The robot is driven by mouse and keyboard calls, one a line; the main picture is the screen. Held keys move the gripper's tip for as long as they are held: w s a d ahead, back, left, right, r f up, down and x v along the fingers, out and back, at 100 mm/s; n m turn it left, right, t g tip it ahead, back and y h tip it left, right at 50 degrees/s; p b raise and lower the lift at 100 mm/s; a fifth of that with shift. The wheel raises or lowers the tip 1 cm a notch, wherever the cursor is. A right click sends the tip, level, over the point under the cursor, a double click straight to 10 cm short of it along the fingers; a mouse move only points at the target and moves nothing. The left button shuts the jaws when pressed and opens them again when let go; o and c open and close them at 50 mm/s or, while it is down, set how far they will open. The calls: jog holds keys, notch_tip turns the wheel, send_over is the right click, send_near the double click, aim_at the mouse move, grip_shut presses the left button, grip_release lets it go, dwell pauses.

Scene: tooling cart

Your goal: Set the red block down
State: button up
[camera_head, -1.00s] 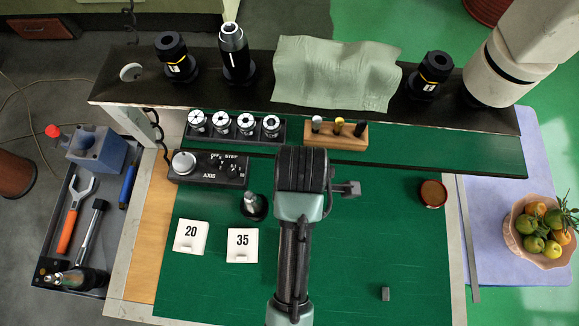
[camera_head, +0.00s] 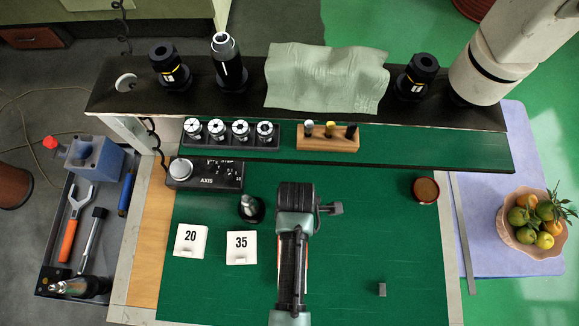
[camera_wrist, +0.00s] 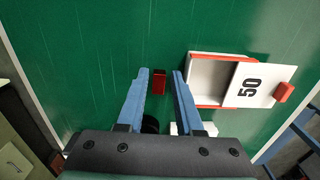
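The red block (camera_wrist: 159,82) shows in the wrist view over the green mat (camera_wrist: 85,60), between the tips of my two blue fingers. In the head view my arm hides the gripper and the block.
A white box (camera_wrist: 208,80) with red edges and a lid marked 50 (camera_wrist: 250,86) stands right of the block, partly open. In the head view, cards marked 20 (camera_head: 190,241) and 35 (camera_head: 241,247) lie left of my arm. A small grey block (camera_head: 382,289) lies right on clear mat.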

jog(key=shift+f, duration=0.1)
grip_shut()
dwell(0.4)
